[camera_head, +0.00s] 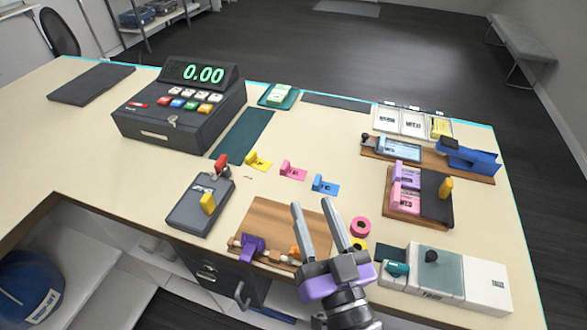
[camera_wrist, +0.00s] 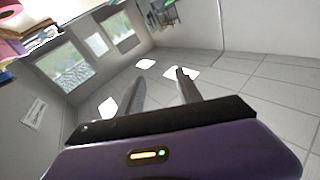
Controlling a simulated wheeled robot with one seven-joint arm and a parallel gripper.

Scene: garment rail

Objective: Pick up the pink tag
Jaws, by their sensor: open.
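A pink tag (camera_head: 293,170) lies on the cream counter (camera_head: 290,120), between a yellow tag (camera_head: 257,161) on its left and a blue tag (camera_head: 325,185) on its right. My gripper (camera_head: 318,215) is in front of it and a little to the right in the head view, above the counter's front part. The gripper's two fingers are apart with nothing between them. In the wrist view the open fingers (camera_wrist: 160,85) point out at the room's floor and wall, and the pink tag cannot be made out there.
A cash register (camera_head: 180,105) stands at the left, with a dark box (camera_head: 200,205) before it. A wooden board (camera_head: 275,222) lies beside my gripper. A pink roll (camera_head: 360,227), tag holder (camera_head: 405,190) and white-green device (camera_head: 445,270) are at right.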

